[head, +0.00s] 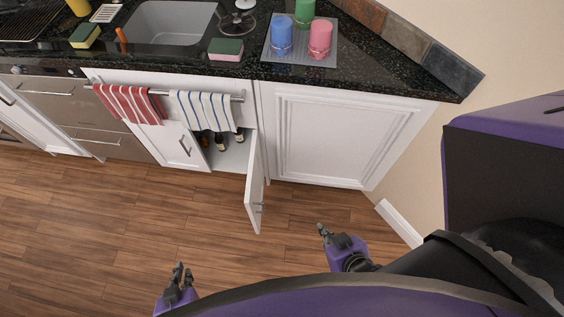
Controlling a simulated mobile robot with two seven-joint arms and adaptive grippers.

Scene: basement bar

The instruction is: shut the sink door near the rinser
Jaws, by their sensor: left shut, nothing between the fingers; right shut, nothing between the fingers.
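The white sink cabinet door (254,187) stands open, swung out from the cabinet below the sink (166,22), with its hinge side on the right. Its small handle (258,207) is near its outer edge. Bottles (221,141) show inside the open cabinet. The rinser (240,22) is on the counter right of the sink. My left gripper (178,272) is shut and empty at the bottom, left of and below the door. My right gripper (322,230) is shut and empty to the right of the door, apart from it.
A rail holds a red striped towel (130,103) and a white striped towel (206,110) above the opening. A closed white panel (335,130) stands right of the door. The wood floor (100,215) in front is clear. A beige wall (440,140) bounds the right.

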